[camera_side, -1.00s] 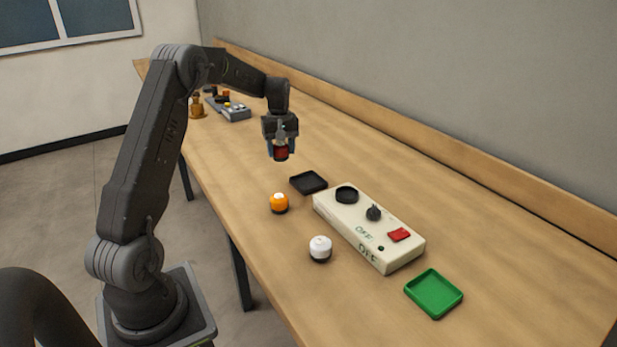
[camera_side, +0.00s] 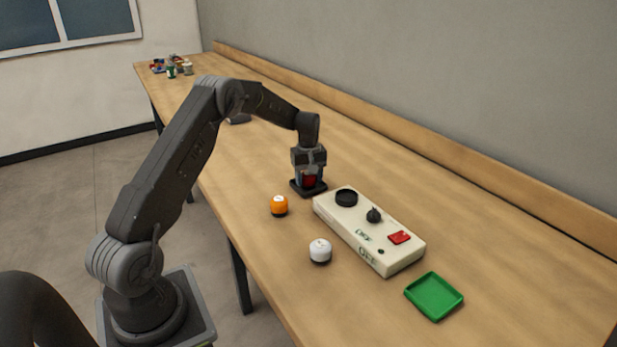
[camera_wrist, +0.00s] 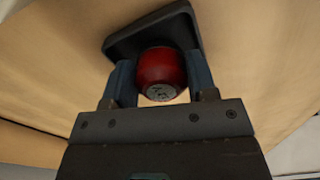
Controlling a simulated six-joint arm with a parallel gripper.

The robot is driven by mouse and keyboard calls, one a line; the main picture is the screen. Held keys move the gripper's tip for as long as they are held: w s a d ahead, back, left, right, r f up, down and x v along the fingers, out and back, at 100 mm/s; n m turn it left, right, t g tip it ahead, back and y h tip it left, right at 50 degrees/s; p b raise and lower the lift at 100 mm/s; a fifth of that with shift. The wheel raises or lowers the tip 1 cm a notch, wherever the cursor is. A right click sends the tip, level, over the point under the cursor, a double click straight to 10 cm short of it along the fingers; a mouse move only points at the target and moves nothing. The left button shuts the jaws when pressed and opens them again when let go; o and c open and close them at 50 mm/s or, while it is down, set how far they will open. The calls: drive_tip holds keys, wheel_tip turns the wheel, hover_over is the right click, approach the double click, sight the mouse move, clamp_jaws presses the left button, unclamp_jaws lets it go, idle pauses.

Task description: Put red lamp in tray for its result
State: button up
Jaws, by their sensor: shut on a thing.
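The red lamp (camera_side: 309,181) is between the fingers of my gripper (camera_side: 309,184), which is shut on it. In the wrist view the red lamp (camera_wrist: 161,72) sits between the two blue-grey fingers of my gripper (camera_wrist: 162,82). The black tray (camera_side: 316,191) is directly under the gripper; it also shows behind the lamp in the wrist view (camera_wrist: 124,46). The lamp is low over or in the tray; I cannot tell whether it touches the floor of it. The green tray (camera_side: 434,296) is empty at the right front.
A cream control box (camera_side: 340,215) with a black round socket (camera_side: 346,197), a black knob (camera_side: 374,215) and a red switch (camera_side: 399,237) stands right of the gripper. An orange lamp (camera_side: 279,206) and a white lamp (camera_side: 320,250) stand in front. Small items (camera_side: 172,67) lie at the far end.

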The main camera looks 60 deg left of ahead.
drive_tip(key=o, duration=1)
drive_tip(key=shift+f, duration=0.15)
wheel_tip(320, 180, up, 12)
drive_tip(key=s+d+r+m+t, duration=0.1)
drive_tip(key=s+d+r+m, duration=0.2)
drive_tip(key=s+d+r, duration=0.45)
drive_tip(key=s+d+r+m+t, duration=0.15)
drive_tip(key=d+r+m, duration=0.3)
drive_tip(key=d, duration=0.55)
drive_tip(key=s+d+f+m+t, duration=0.1)
drive_tip(key=s+d+m, duration=0.2)
drive_tip(key=s+d, duration=0.3)
drive_tip(key=s+d+f+m+t, duration=0.1)
drive_tip(key=s+d+m, duration=0.3)
drive_tip(key=s, duration=1)
drive_tip(key=shift+d+t, duration=0.55)
drive_tip(key=shift+d, duration=0.65)
